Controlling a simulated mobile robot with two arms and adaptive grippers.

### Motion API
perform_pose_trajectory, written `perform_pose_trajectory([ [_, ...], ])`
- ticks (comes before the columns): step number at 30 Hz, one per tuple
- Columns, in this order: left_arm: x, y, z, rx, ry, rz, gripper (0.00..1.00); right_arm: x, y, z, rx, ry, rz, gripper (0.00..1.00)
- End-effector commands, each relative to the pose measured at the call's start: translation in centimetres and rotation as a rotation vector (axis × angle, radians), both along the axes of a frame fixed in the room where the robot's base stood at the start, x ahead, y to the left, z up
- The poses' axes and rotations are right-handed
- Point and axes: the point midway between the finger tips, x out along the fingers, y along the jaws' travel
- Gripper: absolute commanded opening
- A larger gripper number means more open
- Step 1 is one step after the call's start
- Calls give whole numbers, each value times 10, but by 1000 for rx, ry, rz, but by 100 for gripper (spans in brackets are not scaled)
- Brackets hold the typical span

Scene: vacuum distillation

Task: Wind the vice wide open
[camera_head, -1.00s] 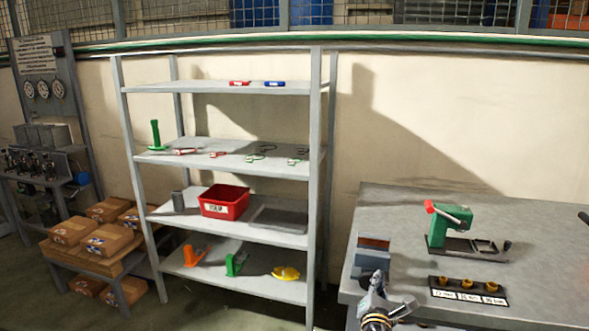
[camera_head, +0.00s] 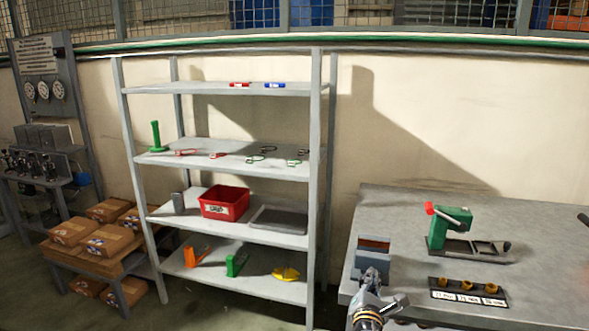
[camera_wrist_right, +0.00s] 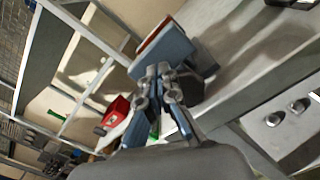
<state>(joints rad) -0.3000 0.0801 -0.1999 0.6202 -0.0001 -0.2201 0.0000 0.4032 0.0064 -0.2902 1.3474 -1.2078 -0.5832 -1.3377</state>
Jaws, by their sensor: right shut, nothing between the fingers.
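The vice (camera_head: 371,262) is a blue-grey block with a brown strip along its top, at the left end of the grey workbench. Its upper part also shows in the right wrist view (camera_wrist_right: 163,47), just beyond my fingertips. My right gripper (camera_head: 371,279) is at the near side of the vice, low by the bench's front left corner. In the right wrist view my right gripper (camera_wrist_right: 160,72) is shut and empty, its fingertips close against the vice in the picture. I cannot tell whether they touch. The handle is not clearly visible. My left gripper is out of view.
A green device with a red knob (camera_head: 450,226) stands on the workbench (camera_head: 545,235). A labelled black holder with yellow pieces (camera_head: 467,291) lies in front of it. A shelf rack (camera_head: 315,190) with a red bin (camera_head: 224,203) stands to the left. Cardboard boxes (camera_head: 108,240) are further left.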

Motion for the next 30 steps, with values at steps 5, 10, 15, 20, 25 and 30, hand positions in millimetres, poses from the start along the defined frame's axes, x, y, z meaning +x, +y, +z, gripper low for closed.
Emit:
perform_pose_trajectory([
  [5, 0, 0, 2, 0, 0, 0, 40, -1, 2, -6, 3, 12, 4, 0],
  [10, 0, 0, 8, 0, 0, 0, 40, -2, 2, 1, 3, 13, 3, 0],
  [15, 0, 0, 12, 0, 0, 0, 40, -6, 3, 3, 2, 11, 3, 0],
  [20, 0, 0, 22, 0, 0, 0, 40, -24, 7, 5, 1, 9, 1, 0],
  [25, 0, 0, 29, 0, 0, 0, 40, -44, 12, 6, 0, 7, 0, 0],
  [30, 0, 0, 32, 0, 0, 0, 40, -57, 16, 6, 0, 5, -1, 0],
])
